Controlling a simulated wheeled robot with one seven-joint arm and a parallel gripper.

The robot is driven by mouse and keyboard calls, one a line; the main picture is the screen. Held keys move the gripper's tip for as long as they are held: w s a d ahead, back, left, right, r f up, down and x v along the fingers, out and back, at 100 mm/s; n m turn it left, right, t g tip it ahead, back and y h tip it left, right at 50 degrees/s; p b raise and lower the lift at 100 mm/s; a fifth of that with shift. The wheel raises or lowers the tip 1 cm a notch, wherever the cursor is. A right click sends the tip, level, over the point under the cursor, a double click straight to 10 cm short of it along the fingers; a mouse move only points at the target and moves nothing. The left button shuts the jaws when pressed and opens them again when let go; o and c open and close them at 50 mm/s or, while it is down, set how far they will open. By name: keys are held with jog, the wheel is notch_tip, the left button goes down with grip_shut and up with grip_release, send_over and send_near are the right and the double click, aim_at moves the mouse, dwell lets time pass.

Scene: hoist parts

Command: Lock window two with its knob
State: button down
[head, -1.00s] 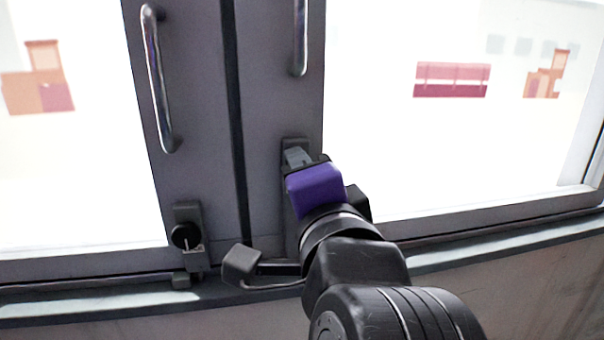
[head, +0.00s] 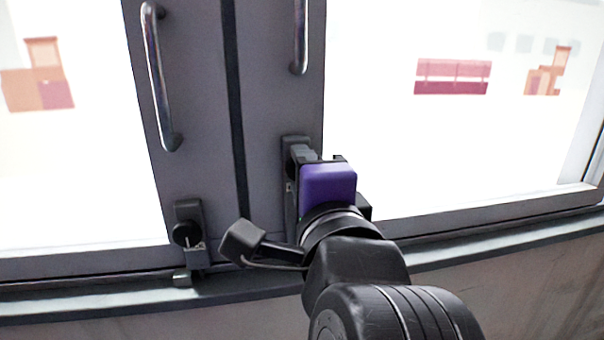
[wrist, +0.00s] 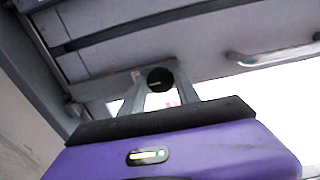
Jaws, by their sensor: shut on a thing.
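My gripper (head: 303,158), with a purple body, is at the lock plate (head: 290,143) low on the right window's dark frame. In the wrist view, a round black knob (wrist: 160,79) with a pale line sits between the two grey fingers of my gripper (wrist: 161,90), and they are shut on it. In the head view my gripper hides this knob. A similar lock with a black knob (head: 186,234) sits low on the left window's frame, apart from my gripper. No label shows which window is window two.
Long metal handles stand on the left frame (head: 158,80) and right frame (head: 300,38), above the locks. A sill (head: 90,305) runs below the windows. Boxes (head: 38,78) and a red bench (head: 452,77) show through the glass.

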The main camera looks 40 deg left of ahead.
jog(key=c, duration=0.9)
grip_release()
jog(key=shift+d, duration=0.1)
jog(key=b+v, duration=0.1)
jog(key=v, duration=0.6)
jog(key=shift+s+d+b, duration=0.2)
jog(key=shift+s+b, duration=0.05)
jog(key=shift+b, duration=0.1)
